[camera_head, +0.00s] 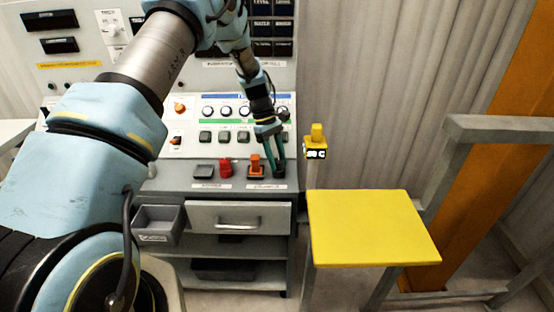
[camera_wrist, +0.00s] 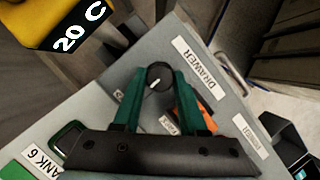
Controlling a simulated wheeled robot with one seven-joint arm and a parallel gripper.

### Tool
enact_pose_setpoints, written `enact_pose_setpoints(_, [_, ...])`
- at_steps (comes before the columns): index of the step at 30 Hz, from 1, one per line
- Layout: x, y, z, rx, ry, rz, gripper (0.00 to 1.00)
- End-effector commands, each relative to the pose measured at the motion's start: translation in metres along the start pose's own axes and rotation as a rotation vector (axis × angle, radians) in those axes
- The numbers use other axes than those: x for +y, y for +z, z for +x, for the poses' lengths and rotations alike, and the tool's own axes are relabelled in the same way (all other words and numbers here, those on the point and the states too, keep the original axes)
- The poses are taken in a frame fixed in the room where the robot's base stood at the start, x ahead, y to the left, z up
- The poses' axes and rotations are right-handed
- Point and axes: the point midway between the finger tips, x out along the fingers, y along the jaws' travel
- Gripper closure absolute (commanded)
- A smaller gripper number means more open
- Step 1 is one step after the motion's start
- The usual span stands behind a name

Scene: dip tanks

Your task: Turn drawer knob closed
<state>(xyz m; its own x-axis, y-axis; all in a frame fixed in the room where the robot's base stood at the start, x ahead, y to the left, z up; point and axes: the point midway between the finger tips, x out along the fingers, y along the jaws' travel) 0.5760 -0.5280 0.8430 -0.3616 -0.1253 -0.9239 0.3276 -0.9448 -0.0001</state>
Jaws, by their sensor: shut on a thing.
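The drawer knob (camera_wrist: 160,76) is a small round black knob with a white pointer mark, on the grey panel beside a "DRAWER" label (camera_wrist: 197,68). Its mark points to the lower left in the wrist view. My gripper (camera_wrist: 158,84) has its two green fingers on either side of the knob, shut on it. In the head view my gripper (camera_head: 279,170) points down at the right end of the console ledge, and its fingers mostly hide the knob. The white drawer (camera_head: 265,212) with a metal handle is below the ledge; whether it is fully in is hard to tell.
An orange switch (camera_head: 256,165) stands just left of my gripper, with a red knob (camera_head: 225,168) farther left. A yellow box marked "20 C" (camera_head: 316,145) is close on the right. A yellow platform (camera_head: 372,228) is at the lower right. A grey bin (camera_head: 157,226) hangs left of the drawer.

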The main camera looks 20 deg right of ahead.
Motion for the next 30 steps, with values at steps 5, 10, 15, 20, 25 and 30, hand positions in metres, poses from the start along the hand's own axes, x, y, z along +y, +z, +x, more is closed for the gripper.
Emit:
enact_pose_setpoints(5, [0.0, 0.001, 0.0, -0.001, 0.0, 0.001, 0.53])
enact_pose_setpoints(10, [0.0, 0.001, 0.0, -0.001, 0.0, 0.0, 0.34])
enact_pose_setpoints(15, [0.0, 0.0, 0.0, 0.0, 0.0, 0.0, 0.29])
enact_pose_setpoints(20, [0.0, 0.0, -0.002, 0.0, 0.001, 0.0, 0.29])
enact_pose_setpoints(25, [0.001, -0.001, -0.019, 0.002, 0.003, 0.0, 0.29])
enact_pose_setpoints(30, [0.001, -0.002, -0.053, 0.004, 0.005, 0.0, 0.29])
